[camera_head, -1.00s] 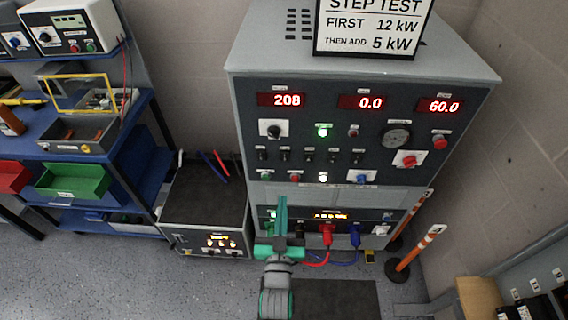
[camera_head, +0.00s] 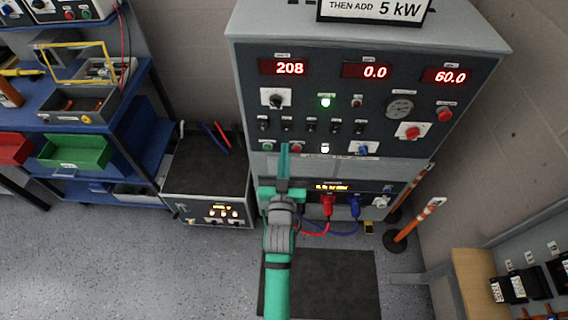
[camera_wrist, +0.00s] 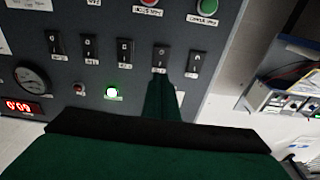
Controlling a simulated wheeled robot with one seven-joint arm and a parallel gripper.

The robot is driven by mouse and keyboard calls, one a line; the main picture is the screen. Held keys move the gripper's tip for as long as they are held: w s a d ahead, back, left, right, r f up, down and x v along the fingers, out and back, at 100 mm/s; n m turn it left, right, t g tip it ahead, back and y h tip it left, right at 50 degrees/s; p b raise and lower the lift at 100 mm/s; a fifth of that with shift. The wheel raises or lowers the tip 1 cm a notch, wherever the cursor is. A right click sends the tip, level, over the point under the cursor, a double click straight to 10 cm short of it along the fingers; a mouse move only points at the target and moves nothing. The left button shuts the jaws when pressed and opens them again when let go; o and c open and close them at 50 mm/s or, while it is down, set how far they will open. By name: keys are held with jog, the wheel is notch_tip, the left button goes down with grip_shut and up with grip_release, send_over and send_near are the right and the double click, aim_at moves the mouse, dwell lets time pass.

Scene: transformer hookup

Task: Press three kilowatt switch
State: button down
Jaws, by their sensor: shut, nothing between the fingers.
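The test cabinet's dark panel (camera_head: 330,108) carries a row of several black rocker switches. My gripper (camera_head: 284,150) is shut and empty, just below the second switch from the left (camera_head: 287,126) in the head view. In the wrist view the panel appears upside down; my gripper (camera_wrist: 160,85) points at the fourth switch from the left (camera_wrist: 160,60) and covers its near end. I cannot tell whether it touches. The other switches (camera_wrist: 124,50) stand clear of the fingers. The switch labels are too small to read, so I cannot tell which is three kilowatts.
Displays read 208 (camera_head: 288,68), 0.0 (camera_head: 368,71) and 60.0 (camera_head: 445,77). A green lamp (camera_head: 325,101) is lit. A sign (camera_head: 375,8) on top shows "then add 5 kW". Red (camera_head: 327,205) and blue (camera_head: 354,206) plugs sit below. A low dark-topped unit (camera_head: 205,170) stands left.

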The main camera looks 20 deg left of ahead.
aim_at(286, 124)
jog(key=shift+x, duration=3.55)
jog(key=shift+w+r, duration=0.1)
jog(key=shift+w, duration=0.1)
jog(key=shift+s, duration=0.1)
jog(key=s+d+r, duration=0.1)
jog(key=s+d, duration=0.1)
jog(key=s, duration=0.4)
jog(key=s+d, duration=0.2)
jog(key=s, duration=0.5)
jog(key=shift+r, duration=0.4)
jog(key=shift+s+a, duration=0.1)
jog(key=s+d+f+m+g+h, duration=0.1)
jog(key=s+d+f, duration=0.35)
jog(key=s, duration=0.25)
jog(key=s+d+f+m+h, duration=0.1)
jog(key=s+d+f+h, duration=0.1)
jog(key=s+d+f, duration=0.45)
jog(key=s+d+r+g+h, duration=0.1)
jog(key=s+d, duration=0.1)
jog(key=s, duration=0.7)
jog(key=s+d+r+m+g+h, duration=0.1)
jog(key=s+d, duration=0.1)
jog(key=s, duration=0.8)
jog(key=shift+s+d, duration=0.35)
jog(key=shift+d, duration=0.05)
